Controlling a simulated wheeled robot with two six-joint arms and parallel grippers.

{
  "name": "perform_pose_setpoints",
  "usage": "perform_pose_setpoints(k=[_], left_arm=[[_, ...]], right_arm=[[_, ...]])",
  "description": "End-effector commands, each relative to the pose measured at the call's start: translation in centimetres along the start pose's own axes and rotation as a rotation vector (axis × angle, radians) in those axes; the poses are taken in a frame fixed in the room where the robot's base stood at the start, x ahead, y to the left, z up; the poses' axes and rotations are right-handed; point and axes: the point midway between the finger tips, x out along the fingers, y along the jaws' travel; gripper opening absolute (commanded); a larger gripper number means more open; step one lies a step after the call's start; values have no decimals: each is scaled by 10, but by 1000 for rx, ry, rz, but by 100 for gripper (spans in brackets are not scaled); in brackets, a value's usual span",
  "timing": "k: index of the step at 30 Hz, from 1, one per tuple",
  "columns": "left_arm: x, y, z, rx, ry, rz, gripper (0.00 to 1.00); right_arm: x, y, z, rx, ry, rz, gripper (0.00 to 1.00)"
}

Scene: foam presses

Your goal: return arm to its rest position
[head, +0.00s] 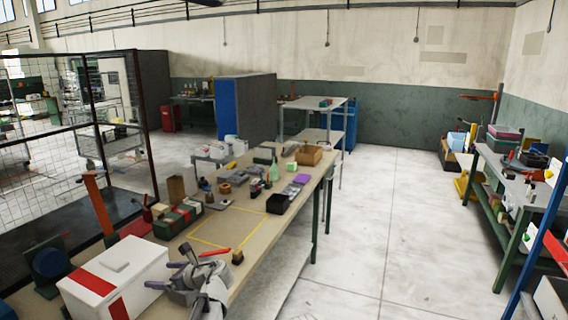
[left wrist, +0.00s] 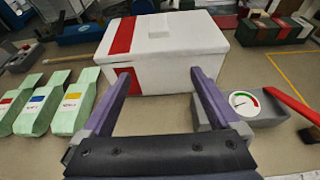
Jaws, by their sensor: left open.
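My left gripper (head: 168,267) is in the lower left of the head view, over the near end of the workbench (head: 240,222). In the left wrist view its two purple fingers (left wrist: 158,75) are spread wide with nothing between them. A white box with a red band (head: 118,277) lies just beyond the fingertips; it also shows in the left wrist view (left wrist: 175,58). I cannot tell whether the fingertips touch it. Part of my left forearm shows at the bottom edge of the head view. My right gripper is in neither view.
A grey device with a dial (left wrist: 245,104) and a red handle sits right of the fingers. Several pale green packs (left wrist: 72,103) lie to the left. A yellow-outlined area on the bench is mostly bare. A black bin (head: 277,204) stands beyond it. The floor (head: 385,240) to the right is clear.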

Motion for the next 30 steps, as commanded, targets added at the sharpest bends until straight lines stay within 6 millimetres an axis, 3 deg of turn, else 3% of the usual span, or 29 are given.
perform_pose_setpoints(k=[11, 19, 26, 30], left_arm=[[-20, 6, -29, -178, 101, 5, 96], [-53, 17, -73, -436, 257, 45, 96], [-111, 36, -136, -781, 480, 182, 96], [-172, 60, -188, -1052, 655, 392, 96]], right_arm=[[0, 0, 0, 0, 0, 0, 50], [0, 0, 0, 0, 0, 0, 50], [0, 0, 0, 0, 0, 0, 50], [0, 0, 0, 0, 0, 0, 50]])
